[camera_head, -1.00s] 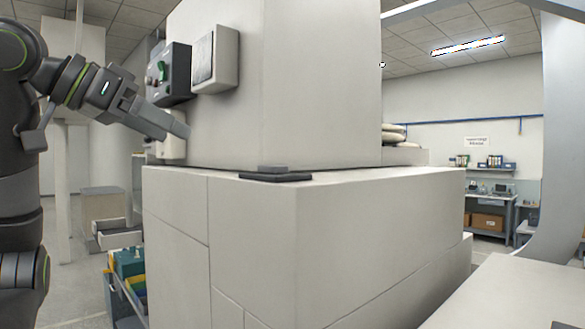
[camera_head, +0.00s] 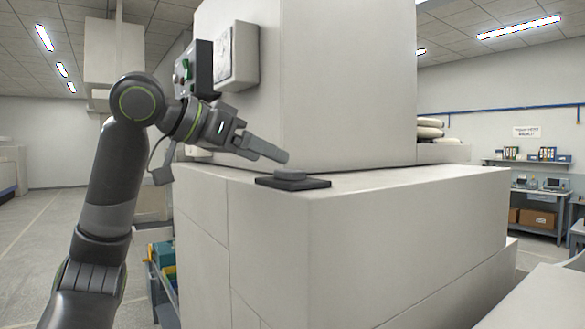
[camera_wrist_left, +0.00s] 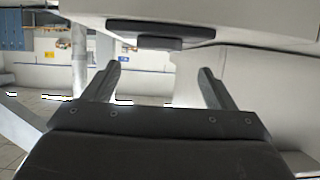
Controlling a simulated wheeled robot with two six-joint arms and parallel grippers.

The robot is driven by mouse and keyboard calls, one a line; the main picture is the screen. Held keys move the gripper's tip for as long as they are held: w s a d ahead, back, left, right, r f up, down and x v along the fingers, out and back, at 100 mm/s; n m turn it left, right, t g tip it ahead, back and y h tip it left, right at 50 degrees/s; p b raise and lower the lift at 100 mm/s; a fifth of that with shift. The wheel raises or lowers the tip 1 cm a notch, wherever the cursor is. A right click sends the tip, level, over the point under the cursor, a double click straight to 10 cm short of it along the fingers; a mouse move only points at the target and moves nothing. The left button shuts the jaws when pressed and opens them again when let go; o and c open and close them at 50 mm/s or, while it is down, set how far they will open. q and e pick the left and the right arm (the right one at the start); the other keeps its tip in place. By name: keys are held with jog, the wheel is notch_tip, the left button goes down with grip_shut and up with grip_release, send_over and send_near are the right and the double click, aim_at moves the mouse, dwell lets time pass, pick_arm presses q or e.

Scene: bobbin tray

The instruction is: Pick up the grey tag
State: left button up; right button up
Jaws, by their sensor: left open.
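The grey tag (camera_head: 291,175) is a small flat block lying on a dark flat pad (camera_head: 314,184) at the corner of a pale machine ledge. My left gripper (camera_head: 283,157) is open and empty, just above and beside the tag, apart from it. In the left wrist view the scene looks upside down. There the tag (camera_wrist_left: 160,43) shows against the dark pad (camera_wrist_left: 160,26), ahead of and between the spread fingers (camera_wrist_left: 160,72). My right gripper is not in view.
The tall pale machine body (camera_head: 345,90) rises close behind the ledge (camera_head: 420,180). A dark control box (camera_head: 196,68) and a pale box (camera_head: 238,57) stick out from it near my left arm. The ledge right of the pad is clear.

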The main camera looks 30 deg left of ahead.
aim_at(291, 170)
pick_arm(q)
jog(key=p+x, duration=0.2)
jog(key=x, duration=0.2)
jog(key=shift+d+f+p, duration=0.15)
jog(key=shift+f+p, duration=0.1)
jog(key=shift+p, duration=0.15)
jog(key=shift+w+d+f, duration=0.15)
jog(key=shift+w+f, duration=0.15)
jog(key=shift+w, duration=0.1)
jog(key=shift+s, duration=0.15)
jog(key=shift+c, duration=0.9)
jog(key=c, duration=0.9)
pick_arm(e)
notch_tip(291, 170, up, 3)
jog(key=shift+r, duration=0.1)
pick_arm(q)
jog(key=shift+r, duration=0.15)
